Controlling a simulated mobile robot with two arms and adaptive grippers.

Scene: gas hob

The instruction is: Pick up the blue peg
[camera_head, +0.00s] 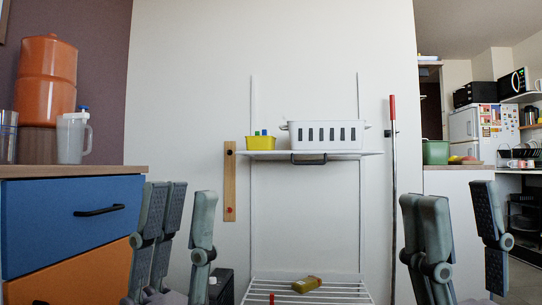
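A small yellow bin (261,143) stands on the white wall shelf. The tops of small blue and green things show above its rim; a blue one (265,132) may be the blue peg, but it is too small to be sure. My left gripper (188,205) is upright in the foreground, with its fingers apart and nothing between them. My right gripper (462,205) is also upright, open and empty at the right. Both look much nearer to the camera than the shelf, and neither touches the bin.
A white slotted basket (326,134) stands right of the bin on the shelf (345,153). A wooden strip (230,180) hangs on the wall. A red-topped pole (392,180) leans at right. Below is a wire rack (340,291) with a yellowish block. A blue-fronted cabinet (70,215) stands left.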

